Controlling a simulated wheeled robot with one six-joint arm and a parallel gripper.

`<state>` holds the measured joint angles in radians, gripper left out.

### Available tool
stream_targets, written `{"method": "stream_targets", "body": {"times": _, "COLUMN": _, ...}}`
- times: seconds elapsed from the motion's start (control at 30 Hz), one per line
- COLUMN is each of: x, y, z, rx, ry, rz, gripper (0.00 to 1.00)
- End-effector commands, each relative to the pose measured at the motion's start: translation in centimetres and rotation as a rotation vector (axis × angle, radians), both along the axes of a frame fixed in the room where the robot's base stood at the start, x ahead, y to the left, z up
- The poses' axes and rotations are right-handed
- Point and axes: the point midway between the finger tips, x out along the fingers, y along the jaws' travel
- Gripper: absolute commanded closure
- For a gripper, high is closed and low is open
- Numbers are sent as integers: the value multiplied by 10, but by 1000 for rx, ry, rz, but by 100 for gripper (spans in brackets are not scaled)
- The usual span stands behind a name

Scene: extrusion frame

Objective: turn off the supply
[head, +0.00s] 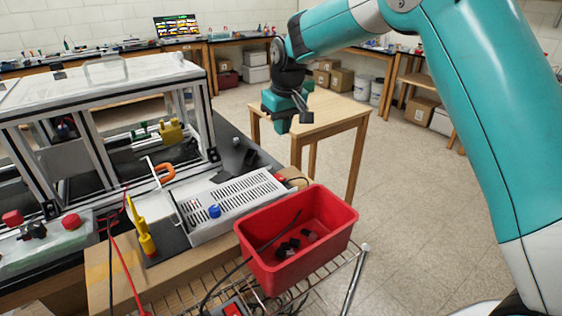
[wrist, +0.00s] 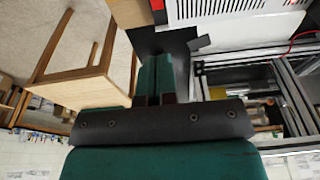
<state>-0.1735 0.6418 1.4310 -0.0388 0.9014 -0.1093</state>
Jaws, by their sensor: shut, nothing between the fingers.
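The supply is a light grey box with a slotted top (head: 232,200), lying in front of the glazed frame in the head view. A blue knob (head: 215,211) is on its front side, and a small red part (head: 279,179) shows by its right end. The slotted top also shows at the top edge of the wrist view (wrist: 225,10). My gripper (head: 284,124) points down in the head view, above and behind the supply's right end, apart from it. Its teal fingers (wrist: 158,68) are together and empty in the wrist view. The red part's switch position is too small to tell.
A red bin (head: 300,235) with dark pieces stands in front of the supply. A yellow tool (head: 143,232) stands left of it. The glazed extrusion frame (head: 105,110) is behind left. A wooden table (head: 325,112) stands behind my gripper. Open floor is at right.

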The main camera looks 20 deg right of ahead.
Motion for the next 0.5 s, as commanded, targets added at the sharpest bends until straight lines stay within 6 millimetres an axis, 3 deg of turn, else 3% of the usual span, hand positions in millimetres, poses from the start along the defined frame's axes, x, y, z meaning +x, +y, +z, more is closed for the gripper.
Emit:
{"method": "stream_targets", "body": {"times": 0.33, "x": 1, "y": -1, "z": -2, "rx": -1, "ry": 0, "rz": -2, "gripper": 100}}
{"method": "stream_targets", "body": {"times": 0.5, "x": 3, "y": 0, "z": -16, "rx": -1, "ry": 3, "rz": -2, "gripper": 100}}
